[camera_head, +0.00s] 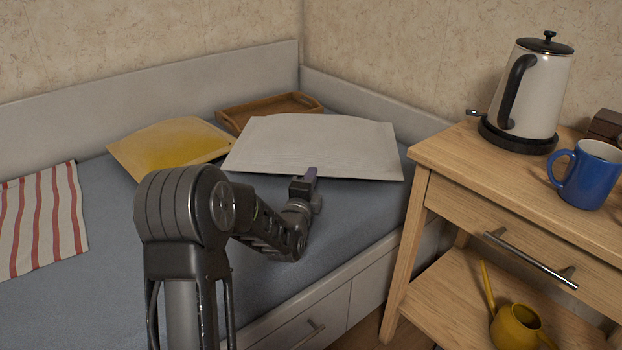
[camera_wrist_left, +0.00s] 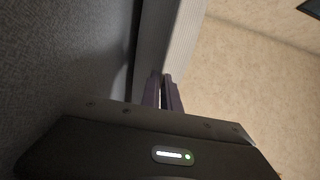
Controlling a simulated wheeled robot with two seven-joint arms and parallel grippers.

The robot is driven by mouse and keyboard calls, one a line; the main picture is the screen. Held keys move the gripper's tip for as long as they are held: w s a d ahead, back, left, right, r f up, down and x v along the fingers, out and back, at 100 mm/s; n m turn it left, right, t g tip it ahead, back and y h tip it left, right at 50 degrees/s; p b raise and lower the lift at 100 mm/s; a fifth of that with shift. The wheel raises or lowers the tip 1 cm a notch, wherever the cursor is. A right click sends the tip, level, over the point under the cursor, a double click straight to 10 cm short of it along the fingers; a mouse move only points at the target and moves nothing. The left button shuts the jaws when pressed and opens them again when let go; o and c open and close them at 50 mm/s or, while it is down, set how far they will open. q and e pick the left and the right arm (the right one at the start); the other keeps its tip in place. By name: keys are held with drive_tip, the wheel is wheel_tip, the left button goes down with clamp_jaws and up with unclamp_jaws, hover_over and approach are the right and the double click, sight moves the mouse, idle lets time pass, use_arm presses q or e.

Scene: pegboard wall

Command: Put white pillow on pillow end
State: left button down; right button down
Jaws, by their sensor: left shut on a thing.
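The white pillow (camera_head: 312,145) is a flat, pale rectangle near the corner end of the bed (camera_head: 110,265). My left gripper (camera_head: 307,178) is at its near edge, with its fingers shut on that edge. In the left wrist view the gripper's purple fingers (camera_wrist_left: 163,92) close together on the pale pillow (camera_wrist_left: 172,45). The blue-grey mattress runs along the left of that view. I cannot tell whether the pillow touches the mattress along its whole underside. My right gripper is not in view.
A yellow pillow (camera_head: 172,147) lies left of the white one, and a wooden tray (camera_head: 268,108) lies behind. A striped cloth (camera_head: 40,220) is at far left. A wooden nightstand (camera_head: 480,185) at right bears a kettle (camera_head: 540,90) and a blue mug (camera_head: 588,178); a yellow watering can (camera_head: 518,328) stands below.

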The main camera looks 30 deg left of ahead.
use_arm(q)
drive_tip(key=shift+f+b, duration=0.5)
drive_tip(key=c, duration=1.6)
unclamp_jaws()
drive_tip(key=shift+s+d+f, duration=0.1)
drive_tip(key=shift+s+f, duration=0.05)
drive_tip(key=shift+f, duration=0.2)
drive_tip(key=shift+r+p, duration=0.45)
drive_tip(key=shift+p, duration=0.15)
drive_tip(key=shift+s+r, duration=0.15)
drive_tip(key=shift+s, duration=0.05)
drive_tip(key=p+v, duration=0.1)
drive_tip(key=v, duration=0.2)
drive_tip(key=p+v, duration=0.1)
drive_tip(key=v, duration=0.3)
drive_tip(key=p+v, duration=0.1)
drive_tip(key=v, duration=0.3)
drive_tip(key=shift+s+d+r, duration=0.1)
drive_tip(key=shift+s+r, duration=0.05)
drive_tip(key=shift+r, duration=0.1)
